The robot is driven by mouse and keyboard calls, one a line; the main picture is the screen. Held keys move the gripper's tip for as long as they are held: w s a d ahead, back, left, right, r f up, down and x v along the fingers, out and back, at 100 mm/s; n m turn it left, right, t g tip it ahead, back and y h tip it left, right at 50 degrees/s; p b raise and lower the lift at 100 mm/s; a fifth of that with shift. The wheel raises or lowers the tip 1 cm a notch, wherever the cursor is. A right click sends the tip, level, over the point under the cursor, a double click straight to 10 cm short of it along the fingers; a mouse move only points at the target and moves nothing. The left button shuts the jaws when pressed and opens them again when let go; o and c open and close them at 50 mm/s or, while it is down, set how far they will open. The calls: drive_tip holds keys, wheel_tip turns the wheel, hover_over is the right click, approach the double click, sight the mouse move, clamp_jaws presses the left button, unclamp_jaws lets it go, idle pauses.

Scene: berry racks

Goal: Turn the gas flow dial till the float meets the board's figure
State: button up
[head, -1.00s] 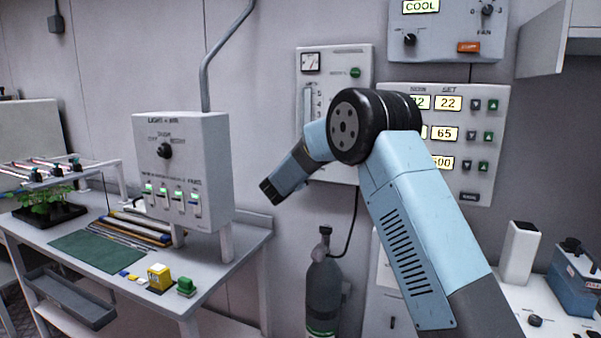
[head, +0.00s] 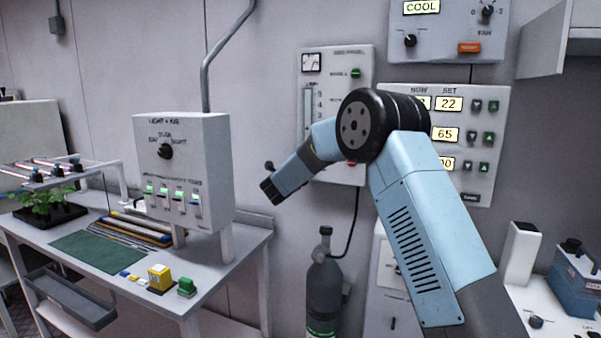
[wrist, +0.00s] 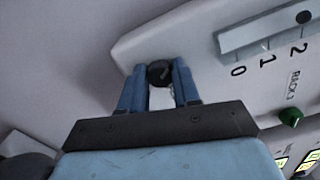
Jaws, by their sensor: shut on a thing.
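In the wrist view my gripper (wrist: 160,76) has its two blue fingers on either side of a black dial (wrist: 159,71) on the pale panel, shut on it. The flow tube (wrist: 262,33) runs beside a scale marked 0, 1 and 2. A dark round float (wrist: 303,17) sits near the 2, perhaps slightly above it. In the head view the flow tube (head: 308,105) stands on the gas panel (head: 336,58). I cannot make out a board with the figure.
A green knob (wrist: 291,117) is on the panel near the scale. A light box (head: 183,140) stands on the bench to the left. A control panel with lit numbers (head: 447,103) is partly behind my arm. A gas cylinder (head: 324,285) stands below.

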drive_tip(key=shift+s+a+f+m, duration=0.1)
drive_tip(key=shift+f+m, duration=0.2)
drive_tip(key=shift+f, duration=0.15)
drive_tip(key=o, duration=0.8)
drive_tip(key=shift+c, duration=0.2)
drive_tip(key=shift+o, duration=1.4)
drive_tip(key=shift+r, duration=0.25)
drive_tip(key=v, duration=1.3)
drive_tip(key=shift+s, duration=0.3)
